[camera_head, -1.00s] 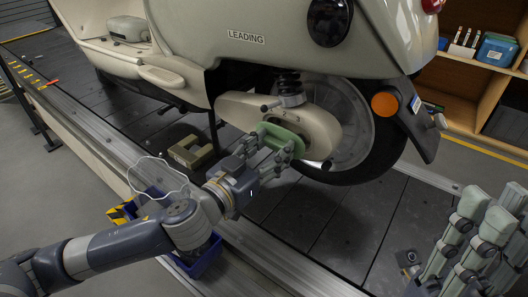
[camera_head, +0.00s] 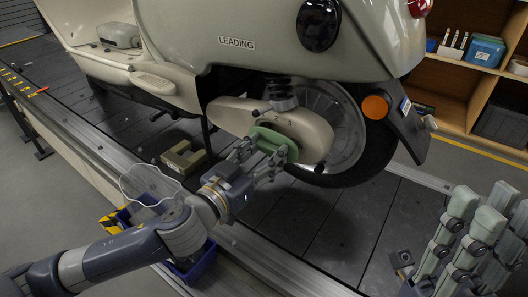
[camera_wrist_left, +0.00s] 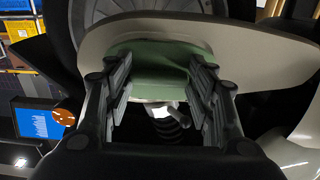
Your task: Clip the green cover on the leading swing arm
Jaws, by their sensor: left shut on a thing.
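The green cover (camera_head: 272,140) lies against the outer face of the beige swing arm (camera_head: 232,113) of the scooter labelled LEADING. My left gripper (camera_head: 258,160) is shut on the cover from the near side. In the left wrist view the cover (camera_wrist_left: 160,62) sits between the two fingers of the left gripper (camera_wrist_left: 160,82), with the swing arm (camera_wrist_left: 255,50) right behind it. Whether the cover is clipped on cannot be told, as its back edge is hidden. My right gripper (camera_head: 478,215) is raised at the lower right, empty, its fingers apart.
The rear wheel (camera_head: 345,180) and shock spring (camera_head: 280,90) are close to the cover. A beige bracket-like block (camera_head: 184,157) lies on the dark slats (camera_head: 330,225). A blue bin (camera_head: 200,264) stands by the conveyor's near rail, a clear outlined piece (camera_head: 150,184) above it. A shelf (camera_head: 445,80) stands behind.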

